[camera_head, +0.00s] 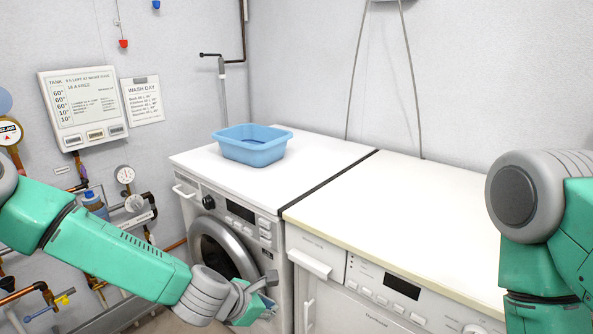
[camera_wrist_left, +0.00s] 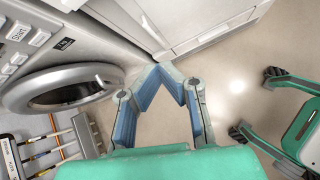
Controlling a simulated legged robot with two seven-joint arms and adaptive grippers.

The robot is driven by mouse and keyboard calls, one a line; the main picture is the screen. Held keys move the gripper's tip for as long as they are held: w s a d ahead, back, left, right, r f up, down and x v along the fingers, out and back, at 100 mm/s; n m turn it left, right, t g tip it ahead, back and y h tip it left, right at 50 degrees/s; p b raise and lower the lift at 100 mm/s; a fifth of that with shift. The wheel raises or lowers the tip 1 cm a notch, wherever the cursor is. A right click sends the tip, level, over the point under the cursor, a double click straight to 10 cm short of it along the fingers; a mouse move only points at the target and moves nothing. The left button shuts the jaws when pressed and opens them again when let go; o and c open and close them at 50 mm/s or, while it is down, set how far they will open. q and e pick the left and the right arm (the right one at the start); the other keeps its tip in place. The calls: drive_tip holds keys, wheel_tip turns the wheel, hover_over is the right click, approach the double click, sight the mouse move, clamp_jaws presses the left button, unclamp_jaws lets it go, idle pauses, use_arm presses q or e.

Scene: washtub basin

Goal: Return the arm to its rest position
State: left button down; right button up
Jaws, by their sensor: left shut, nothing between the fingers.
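My left arm (camera_head: 120,254) comes in from the left in the head view, angled down to the right. Its gripper (camera_head: 268,297) is in front of the left washing machine (camera_head: 270,232), below the worktop level. In the left wrist view the gripper (camera_wrist_left: 170,72) has its blue-padded fingers meeting at the tips with nothing between them, above the floor. My right arm (camera_head: 540,230) shows at the right edge of the head view; its gripper is out of frame.
A blue basin (camera_head: 250,146) stands on the left machine's white top. A second white machine (camera_head: 390,215) stands to its right, top clear. Pipes, gauges (camera_head: 125,174) and valves line the wall behind my left arm. The round door (camera_wrist_left: 70,88) is near my left gripper.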

use_arm(q)
drive_tip(key=s+a+f+m+g+y, duration=0.1)
drive_tip(key=s+a+f+m, duration=0.3)
drive_tip(key=s, duration=0.3)
drive_tip(key=s+a+f+m+g+y, duration=0.1)
drive_tip(key=s+a+f+m+g, duration=0.1)
drive_tip(key=s+f+m, duration=0.35)
drive_tip(key=s+a+f+m+g+y, duration=0.1)
drive_tip(key=s+a+f+m, duration=0.3)
drive_tip(key=s, duration=0.5)
drive_tip(key=s+a+r+m+g+y, duration=0.1)
drive_tip(key=s+a+m+y, duration=0.1)
drive_tip(key=s+a+m, duration=0.9)
drive_tip(key=shift+s+a+r+m+g, duration=0.2)
drive_tip(key=shift+s+r+m+g, duration=0.25)
drive_tip(key=shift+s, duration=0.35)
drive_tip(key=shift+d, duration=0.1)
